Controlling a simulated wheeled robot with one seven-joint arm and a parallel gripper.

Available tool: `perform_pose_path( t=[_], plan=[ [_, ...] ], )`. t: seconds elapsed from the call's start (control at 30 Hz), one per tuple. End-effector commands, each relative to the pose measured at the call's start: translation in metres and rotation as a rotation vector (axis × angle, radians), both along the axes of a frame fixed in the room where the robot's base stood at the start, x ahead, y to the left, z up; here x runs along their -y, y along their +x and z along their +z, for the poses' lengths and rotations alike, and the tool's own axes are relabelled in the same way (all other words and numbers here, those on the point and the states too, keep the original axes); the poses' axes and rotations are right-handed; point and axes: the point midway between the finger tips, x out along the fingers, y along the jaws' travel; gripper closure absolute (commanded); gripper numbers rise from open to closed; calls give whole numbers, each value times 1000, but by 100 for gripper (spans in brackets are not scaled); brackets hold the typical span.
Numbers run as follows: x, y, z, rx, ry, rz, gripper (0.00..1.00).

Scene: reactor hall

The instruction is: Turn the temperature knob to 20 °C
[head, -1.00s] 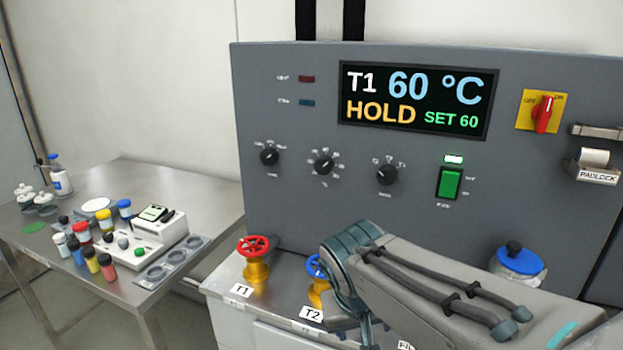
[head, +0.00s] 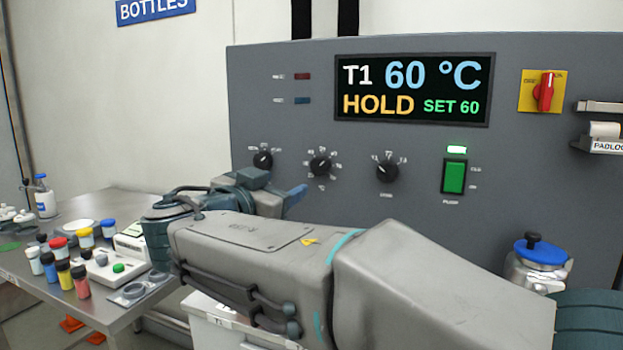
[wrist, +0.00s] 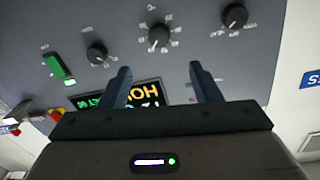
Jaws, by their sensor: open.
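The temperature knob appears to be the middle black dial (head: 320,166) on the grey panel, ringed by several small marks too blurred to read. It also shows in the wrist view (wrist: 158,36), beyond the fingertips and roughly centred between them. The display (head: 415,90) reads T1 60 °C, HOLD, SET 60. My gripper (wrist: 160,75) is open and empty, its two blue fingers apart and not touching the knob. In the head view my gripper (head: 292,194) is below and left of the middle knob.
A left dial (head: 263,160) and a right dial (head: 387,171) flank the middle one. A green lit switch (head: 454,176) and a red-on-yellow switch (head: 544,91) lie further right. A side table (head: 95,205) with bottles stands at left. My arm hides the valves.

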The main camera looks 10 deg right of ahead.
Motion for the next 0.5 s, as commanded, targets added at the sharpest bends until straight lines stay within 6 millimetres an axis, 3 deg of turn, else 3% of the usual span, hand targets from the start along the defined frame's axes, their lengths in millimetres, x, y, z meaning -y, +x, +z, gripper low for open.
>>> perform_pose_path(
  t=[0.5],
  plan=[
    [62, 78, 2, -4, -1, -6, 43]
  ],
)
